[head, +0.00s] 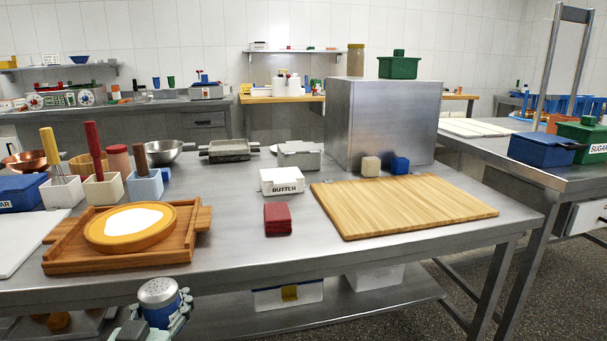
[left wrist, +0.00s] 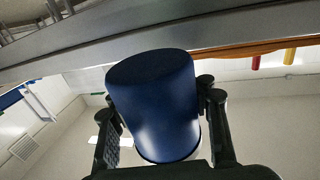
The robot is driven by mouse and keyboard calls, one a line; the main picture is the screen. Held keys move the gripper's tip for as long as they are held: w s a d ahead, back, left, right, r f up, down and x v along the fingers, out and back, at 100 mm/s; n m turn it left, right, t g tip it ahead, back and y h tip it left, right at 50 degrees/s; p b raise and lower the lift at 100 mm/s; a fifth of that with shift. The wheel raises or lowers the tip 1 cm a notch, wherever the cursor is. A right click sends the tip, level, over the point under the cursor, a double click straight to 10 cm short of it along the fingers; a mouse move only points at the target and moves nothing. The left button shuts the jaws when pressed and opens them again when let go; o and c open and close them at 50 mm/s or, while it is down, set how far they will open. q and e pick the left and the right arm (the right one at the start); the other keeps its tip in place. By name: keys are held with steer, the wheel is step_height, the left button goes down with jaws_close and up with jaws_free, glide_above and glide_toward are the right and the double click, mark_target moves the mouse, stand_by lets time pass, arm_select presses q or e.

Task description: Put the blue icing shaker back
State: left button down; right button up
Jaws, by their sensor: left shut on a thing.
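The blue icing shaker (head: 158,302), with a silver perforated top, is at the bottom of the head view, in front of the table's near edge. My left gripper (head: 162,309) is shut on it and holds it upright. In the left wrist view the shaker's blue body (left wrist: 153,105) fills the space between the two dark fingers of my left gripper (left wrist: 160,98). My right gripper is not in view.
A metal table (head: 330,255) lies beyond. On it are a wooden tray (head: 70,262) with a round cake, a cutting board (head: 400,205), a red block (head: 277,219), a butter box (head: 281,181) and utensil holders (head: 103,190). A steel box (head: 383,125) stands behind the board.

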arm_select(q)
steer(key=s+d+f, duration=0.2)
steer(key=s+d, duration=0.3)
steer(key=s, duration=0.1)
steer(key=shift+s+f, duration=0.2)
steer(key=shift+f, duration=0.1)
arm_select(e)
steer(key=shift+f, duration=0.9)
